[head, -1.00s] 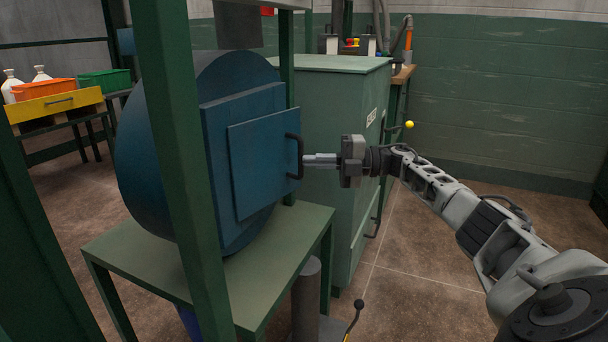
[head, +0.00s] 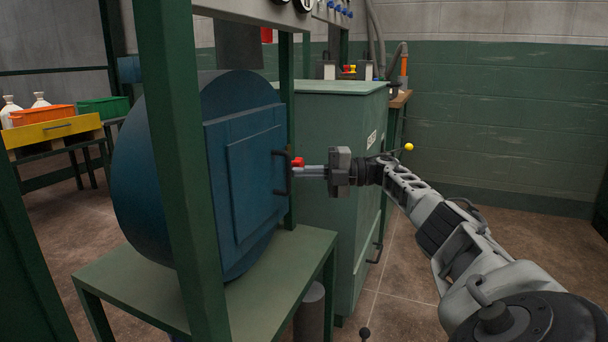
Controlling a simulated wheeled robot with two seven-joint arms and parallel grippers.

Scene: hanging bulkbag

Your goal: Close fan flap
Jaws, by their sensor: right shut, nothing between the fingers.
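The fan is a large round blue housing (head: 150,170) with a square front frame. Its square blue flap (head: 252,185) looks flush, or almost flush, with that frame; a small gap cannot be ruled out. A black bar handle (head: 287,173) stands on the flap's right edge. My right gripper (head: 300,171) is shut and empty, its fingertips pointing left at the handle, touching it or very close. A small red part (head: 298,162) shows just above the fingertips; what it belongs to is unclear. My left gripper is out of view.
A green post (head: 180,150) stands in front of the fan, on the left. The fan sits over a green table (head: 250,285). A green cabinet (head: 340,120) stands behind my gripper. The floor at right is open.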

